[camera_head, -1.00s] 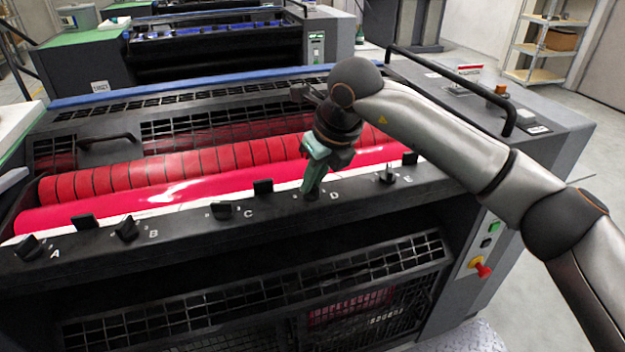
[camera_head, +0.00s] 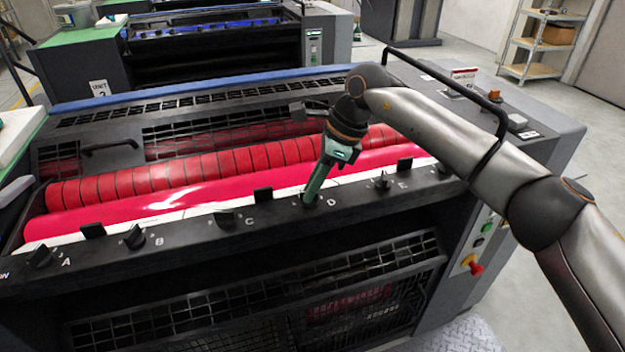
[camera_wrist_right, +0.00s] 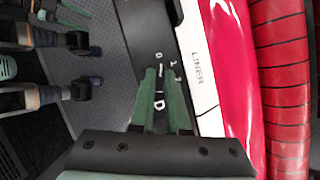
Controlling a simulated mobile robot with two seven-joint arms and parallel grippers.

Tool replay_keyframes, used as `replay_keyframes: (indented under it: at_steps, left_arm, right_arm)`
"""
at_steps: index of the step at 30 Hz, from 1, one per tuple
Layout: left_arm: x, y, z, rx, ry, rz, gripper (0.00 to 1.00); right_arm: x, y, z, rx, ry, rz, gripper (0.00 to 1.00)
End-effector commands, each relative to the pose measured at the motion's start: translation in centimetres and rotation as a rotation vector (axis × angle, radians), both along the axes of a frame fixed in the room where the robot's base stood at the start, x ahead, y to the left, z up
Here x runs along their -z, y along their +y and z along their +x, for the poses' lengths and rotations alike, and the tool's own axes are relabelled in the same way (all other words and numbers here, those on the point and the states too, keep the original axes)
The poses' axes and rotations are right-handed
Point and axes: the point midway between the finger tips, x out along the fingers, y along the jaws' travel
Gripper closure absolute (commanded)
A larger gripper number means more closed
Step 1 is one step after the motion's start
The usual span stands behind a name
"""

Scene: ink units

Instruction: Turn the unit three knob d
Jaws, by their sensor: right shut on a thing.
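My right gripper (camera_head: 311,199) reaches down to the ink rail (camera_head: 275,222) beside the white letter D. Its green fingers are shut on knob D, which they hide almost wholly. In the right wrist view the fingers (camera_wrist_right: 160,75) stand over the rail, with the letter D and scale digits showing around them. The black knobs A (camera_head: 40,257), B (camera_head: 134,237), C (camera_head: 224,218) and E (camera_head: 382,181) stand along the same rail.
Red rollers (camera_head: 190,172) lie behind the rail, with a dark grille (camera_head: 200,108) behind them. A black handrail (camera_head: 480,90) and a red stop button (camera_head: 475,268) are at the right. Another unit (camera_head: 215,45) stands behind, with a UNIT sign at its left.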

Motion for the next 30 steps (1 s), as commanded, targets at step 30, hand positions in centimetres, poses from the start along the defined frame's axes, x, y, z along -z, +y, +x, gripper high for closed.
replay_keyframes:
  at_steps: [30]
  left_arm:
    - [-0.66,-0.26,-0.11,-0.001,0.004,-0.005,0.5]
  right_arm:
    - [-0.08,0.01,0.1,-0.114,-0.003,-0.001,0.63]
